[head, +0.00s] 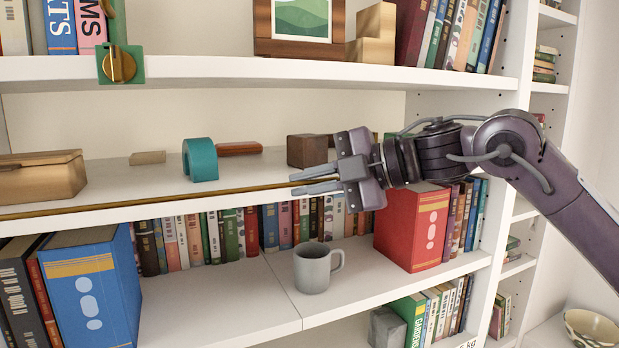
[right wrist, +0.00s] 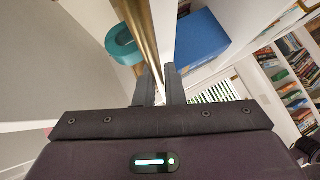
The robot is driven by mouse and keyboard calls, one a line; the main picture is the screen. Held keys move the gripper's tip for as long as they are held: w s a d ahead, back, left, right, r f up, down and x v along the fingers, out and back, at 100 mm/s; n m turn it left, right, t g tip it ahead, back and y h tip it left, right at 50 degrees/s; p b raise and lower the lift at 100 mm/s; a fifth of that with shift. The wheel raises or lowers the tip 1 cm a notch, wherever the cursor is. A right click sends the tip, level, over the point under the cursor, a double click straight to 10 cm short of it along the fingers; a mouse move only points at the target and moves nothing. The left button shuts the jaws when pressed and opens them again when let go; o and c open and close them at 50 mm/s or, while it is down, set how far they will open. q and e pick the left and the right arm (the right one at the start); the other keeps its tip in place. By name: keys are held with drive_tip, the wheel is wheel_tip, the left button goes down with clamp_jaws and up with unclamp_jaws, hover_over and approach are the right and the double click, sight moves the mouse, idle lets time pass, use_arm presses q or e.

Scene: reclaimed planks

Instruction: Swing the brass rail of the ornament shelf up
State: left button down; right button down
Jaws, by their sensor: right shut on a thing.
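The brass rail (head: 150,204) runs low along the front edge of the ornament shelf (head: 120,182), from the left picture edge to my right gripper. It also shows in the right wrist view (right wrist: 148,40), leading in between the fingers. My right gripper (head: 294,184) is shut on the rail near its visible right end; the fingers hide that part. A brass knob on a green plate (head: 137,64) is fixed to the front edge of the shelf above. My left gripper is not in view.
On the ornament shelf stand a teal arch (head: 201,160), a wooden box (head: 40,178), a dark wood cube (head: 307,150) and small blocks. A grey mug (head: 312,270) and books, including a big blue one (head: 90,290), stand on the shelf below. Room before the rail looks free.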

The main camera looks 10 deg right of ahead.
drive_tip(key=shift+r, duration=0.15)
drive_tip(key=c, duration=1.5)
unclamp_jaws()
drive_tip(key=shift+d, duration=0.1)
drive_tip(key=shift+s+d+b, duration=0.1)
drive_tip(key=shift+d+b, duration=0.25)
drive_tip(key=shift+b, duration=0.1)
drive_tip(key=b+v, duration=0.2)
drive_tip(key=v, duration=0.5)
drive_tip(key=shift+s+a+b, duration=0.1)
drive_tip(key=shift+b, duration=0.2)
